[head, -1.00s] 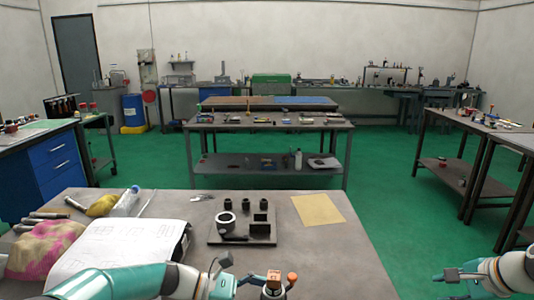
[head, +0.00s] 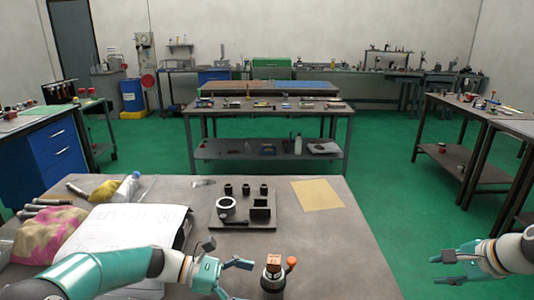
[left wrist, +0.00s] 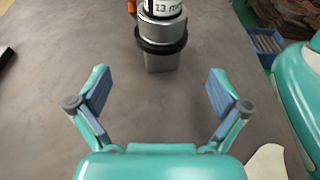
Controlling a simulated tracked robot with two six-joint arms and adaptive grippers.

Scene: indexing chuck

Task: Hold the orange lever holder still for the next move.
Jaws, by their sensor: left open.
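The orange lever holder (head: 272,282) stands upright near the front of the grey workbench, with an orange block on top and an orange-knobbed lever at its right. In the left wrist view the holder (left wrist: 162,30) shows as a silver and black cylinder with a printed label, its top cut off by the frame. My left gripper (head: 240,278) is open just left of the holder. In the wrist view its fingers (left wrist: 158,92) are spread and empty, with the holder beyond the tips. My right gripper (head: 437,271) is open and empty, away at the right, clear of the bench.
A dark fixture plate (head: 237,223) with a ring and several black parts lies behind the holder. A yellow sheet (head: 318,195) lies to its right. Drawings (head: 120,232), a pink-patterned cloth (head: 50,232) and tools crowd the left. The bench right of the holder is clear.

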